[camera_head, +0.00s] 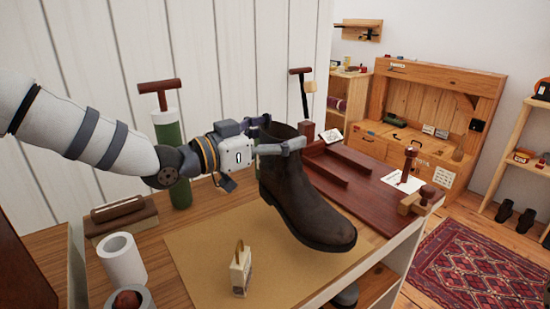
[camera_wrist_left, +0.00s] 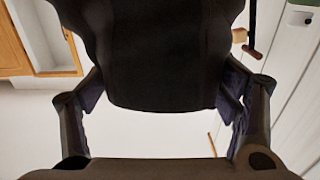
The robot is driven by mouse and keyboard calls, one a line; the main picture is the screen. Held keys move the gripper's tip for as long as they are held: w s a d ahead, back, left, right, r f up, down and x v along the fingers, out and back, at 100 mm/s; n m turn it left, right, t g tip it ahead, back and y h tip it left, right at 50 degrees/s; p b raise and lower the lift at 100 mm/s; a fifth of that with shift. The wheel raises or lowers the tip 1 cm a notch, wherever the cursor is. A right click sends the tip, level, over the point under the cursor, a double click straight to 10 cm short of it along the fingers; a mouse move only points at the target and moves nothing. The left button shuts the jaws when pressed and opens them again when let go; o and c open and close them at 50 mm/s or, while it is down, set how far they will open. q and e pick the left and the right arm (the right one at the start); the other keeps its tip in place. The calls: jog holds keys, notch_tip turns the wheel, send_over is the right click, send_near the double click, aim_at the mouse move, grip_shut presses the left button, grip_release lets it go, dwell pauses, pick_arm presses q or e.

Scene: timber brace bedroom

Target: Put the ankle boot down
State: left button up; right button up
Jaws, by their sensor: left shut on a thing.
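A dark brown ankle boot (camera_head: 303,203) hangs in my left gripper (camera_head: 281,143), toe pointing right and a little toward the front. The left gripper is shut on the upper shaft of the boot. The boot's sole looks to be over the tan mat (camera_head: 205,262) on the table; I cannot tell whether it touches. In the left wrist view the dark boot shaft (camera_wrist_left: 155,50) fills the space between the two fingers. My right gripper is not in view.
A small tagged block (camera_head: 240,272) stands on the mat. A dark red wooden tray (camera_head: 350,185) lies right of the boot.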

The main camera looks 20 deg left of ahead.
aim_at(262, 160)
pick_arm(q)
jog(key=shift+w+a+f, duration=0.3)
jog(key=shift+f, duration=0.15)
jog(key=shift+w+a+f, duration=0.3)
jog(key=shift+f, duration=0.15)
jog(key=shift+w+a+f+b, duration=0.15)
jog(key=shift+f+b, duration=0.25)
jog(key=shift+f, duration=1.3)
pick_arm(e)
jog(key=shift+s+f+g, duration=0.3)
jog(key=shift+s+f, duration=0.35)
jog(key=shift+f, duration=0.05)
pick_arm(q)
jog(key=shift+f, duration=0.2)
jog(key=o, duration=1.9)
jog(key=shift+f, duration=0.1)
